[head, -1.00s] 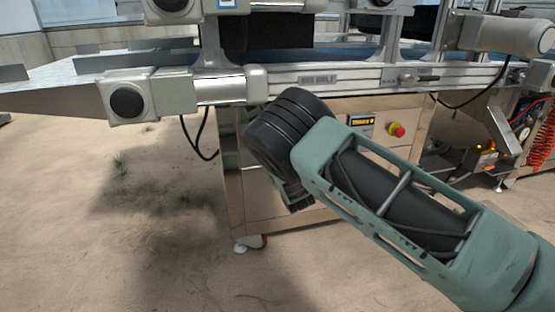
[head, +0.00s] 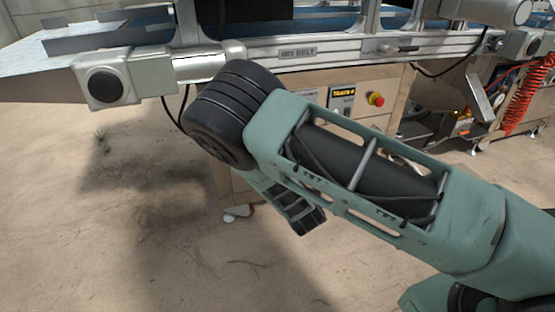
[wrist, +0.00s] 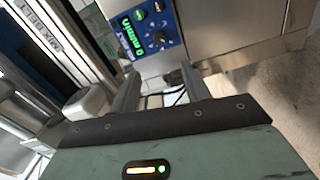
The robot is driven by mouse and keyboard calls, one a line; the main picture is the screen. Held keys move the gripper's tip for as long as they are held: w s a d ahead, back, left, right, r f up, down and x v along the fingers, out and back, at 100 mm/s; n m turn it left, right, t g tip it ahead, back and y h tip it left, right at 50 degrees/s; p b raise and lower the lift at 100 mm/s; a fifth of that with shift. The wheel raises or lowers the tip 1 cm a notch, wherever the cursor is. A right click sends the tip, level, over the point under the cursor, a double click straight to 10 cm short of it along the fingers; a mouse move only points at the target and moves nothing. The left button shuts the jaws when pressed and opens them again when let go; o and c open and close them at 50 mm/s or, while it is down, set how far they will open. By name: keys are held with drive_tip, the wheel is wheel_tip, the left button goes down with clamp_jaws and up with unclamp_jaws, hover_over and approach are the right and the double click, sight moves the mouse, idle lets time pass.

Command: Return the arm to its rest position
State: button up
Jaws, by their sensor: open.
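My arm reaches in from the lower right of the head view. It bends at a dark ribbed joint in front of the machine (head: 300,49), with a green link hanging below it. My gripper (wrist: 160,86) shows in the wrist view with its two grey fingers apart. No held object shows between them. Beyond the fingers is a blue control panel (wrist: 145,32) with a green display and a black knob. I cannot clearly make out the fingers in the head view, where the arm covers part of the machine's front.
A red stop button (head: 376,98) sits on the machine's cabinet. A grey roller end (head: 105,84) juts out at the left. A coiled red hose (head: 518,92) hangs at the right. Sandy floor (head: 80,240) lies open at the lower left.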

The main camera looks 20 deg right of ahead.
drive_tip(key=shift+s, duration=0.55)
